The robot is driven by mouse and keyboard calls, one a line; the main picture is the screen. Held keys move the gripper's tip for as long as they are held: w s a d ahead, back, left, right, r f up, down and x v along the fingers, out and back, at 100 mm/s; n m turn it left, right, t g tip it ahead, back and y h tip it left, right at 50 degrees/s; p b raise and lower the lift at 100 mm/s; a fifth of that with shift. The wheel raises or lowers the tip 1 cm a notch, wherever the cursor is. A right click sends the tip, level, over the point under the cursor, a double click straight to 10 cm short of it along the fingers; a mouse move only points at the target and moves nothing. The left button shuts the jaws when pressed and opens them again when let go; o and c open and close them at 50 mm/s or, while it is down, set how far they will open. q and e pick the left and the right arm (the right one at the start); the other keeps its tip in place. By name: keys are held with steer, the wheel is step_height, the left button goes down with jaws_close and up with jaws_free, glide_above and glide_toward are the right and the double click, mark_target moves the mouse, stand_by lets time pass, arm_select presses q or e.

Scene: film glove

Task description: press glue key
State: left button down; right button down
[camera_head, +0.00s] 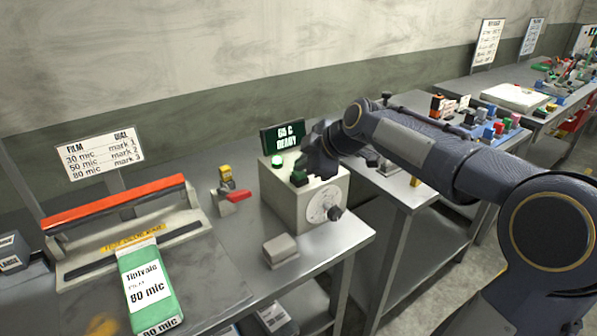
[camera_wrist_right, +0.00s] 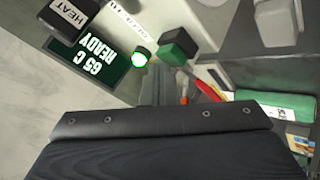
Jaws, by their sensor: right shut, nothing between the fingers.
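A grey machine box (camera_head: 290,207) stands on the bench. On its top are a lit green lamp (camera_head: 278,161) and a dark green key (camera_head: 299,178). The wrist view also shows the lamp (camera_wrist_right: 139,58), the green-topped black key (camera_wrist_right: 178,46) and a black block marked HEAT (camera_wrist_right: 68,15). I cannot read a glue label on any key. My right gripper (camera_head: 316,165) is shut and empty over the box top, close beside the green key; contact cannot be told. It hides part of the top. My left gripper is not in view.
A sign reading 65 C READY (camera_head: 283,137) stands behind the box. A dial (camera_head: 324,205) is on its front. To the left are a red-handled sealer (camera_head: 115,200), a green film pack (camera_head: 148,290) and a small red-and-yellow item (camera_head: 232,192). A grey block (camera_head: 281,249) lies in front.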

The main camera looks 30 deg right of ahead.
mark_target(303, 174)
steer(key=shift+f, duration=0.2)
steer(key=shift+r, duration=0.65)
steer(key=shift+r+p, duration=2.05)
steer(key=shift+r, duration=1)
steer(key=s+a+f+m+g, duration=0.1)
steer(key=s+a+f+m, duration=0.3)
steer(key=s, duration=0.5)
steer(key=s+a+f+m+g, duration=0.1)
steer(key=s+a+f+m, duration=0.3)
steer(key=s, duration=0.5)
steer(key=s+a+f+m+g+y, duration=0.1)
steer(key=s+a+f+m, duration=0.3)
steer(key=s, duration=0.6)
step_height(303, 174, down, 4)
steer(key=shift+r+m, duration=0.2)
steer(key=shift+m, duration=0.8)
